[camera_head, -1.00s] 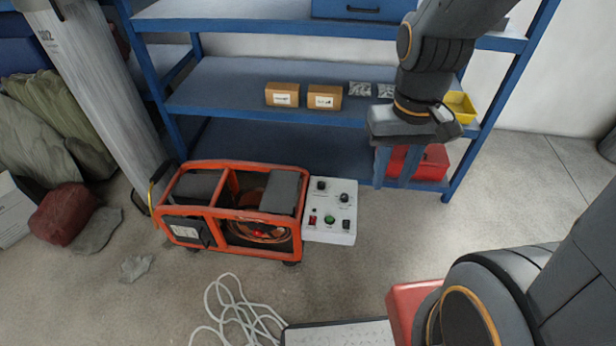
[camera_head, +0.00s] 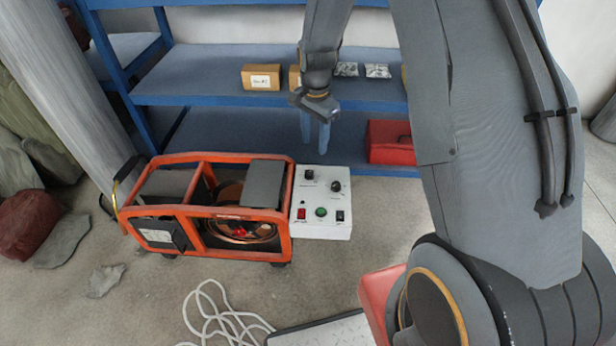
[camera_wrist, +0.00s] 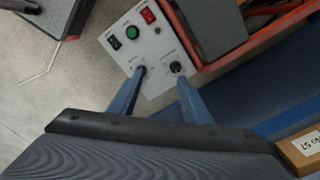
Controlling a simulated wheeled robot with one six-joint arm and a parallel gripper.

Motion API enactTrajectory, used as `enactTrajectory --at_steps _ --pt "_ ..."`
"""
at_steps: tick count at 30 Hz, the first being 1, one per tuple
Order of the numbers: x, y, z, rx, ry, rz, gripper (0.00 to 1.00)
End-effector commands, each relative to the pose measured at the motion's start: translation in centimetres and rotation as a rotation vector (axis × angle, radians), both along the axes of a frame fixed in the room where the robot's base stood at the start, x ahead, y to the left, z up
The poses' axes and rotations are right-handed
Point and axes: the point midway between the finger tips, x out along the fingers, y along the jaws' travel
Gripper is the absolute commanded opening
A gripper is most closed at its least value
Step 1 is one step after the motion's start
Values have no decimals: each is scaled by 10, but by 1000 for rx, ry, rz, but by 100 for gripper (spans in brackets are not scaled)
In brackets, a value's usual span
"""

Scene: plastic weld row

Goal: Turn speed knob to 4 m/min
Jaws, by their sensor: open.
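The white control panel (camera_head: 321,230) is on the right end of the orange machine. It carries two black knobs, one at the back left (camera_head: 309,174) and one to the right (camera_head: 336,186). Their labels and pointer settings are too small to read, so I cannot tell which is the speed knob. My gripper (camera_head: 315,145) is open and empty, pointing down behind the panel's back edge in the head view. In the wrist view, the left fingertip overlaps the right knob (camera_wrist: 140,70), and the other fingertip is just below the back-left knob (camera_wrist: 177,67). Contact is not visible.
The panel also has a red switch (camera_head: 301,214), a green button (camera_head: 320,212) and a black switch (camera_head: 340,216). The orange machine frame (camera_head: 215,215) adjoins it. A blue shelf (camera_head: 200,82) with boxes stands behind, and a red box (camera_head: 390,143) is at right. White rope (camera_head: 215,315) lies in front.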

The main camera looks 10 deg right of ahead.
Motion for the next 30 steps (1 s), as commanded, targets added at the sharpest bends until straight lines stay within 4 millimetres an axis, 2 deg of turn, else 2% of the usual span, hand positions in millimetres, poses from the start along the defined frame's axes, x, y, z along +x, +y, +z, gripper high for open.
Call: enactTrajectory --at_steps 1,3,6,11,16,24,30 --pt "16 0 -33 0 5 -63 44" --pt "33 0 -60 -1 4 -145 44" --pt "49 0 -89 -1 3 -234 44" --pt "60 0 -111 -1 1 -305 44" --pt "61 0 -128 -1 2 -316 44" --pt "61 0 -169 -1 2 -314 44" --pt "61 0 -186 -1 1 -313 44"
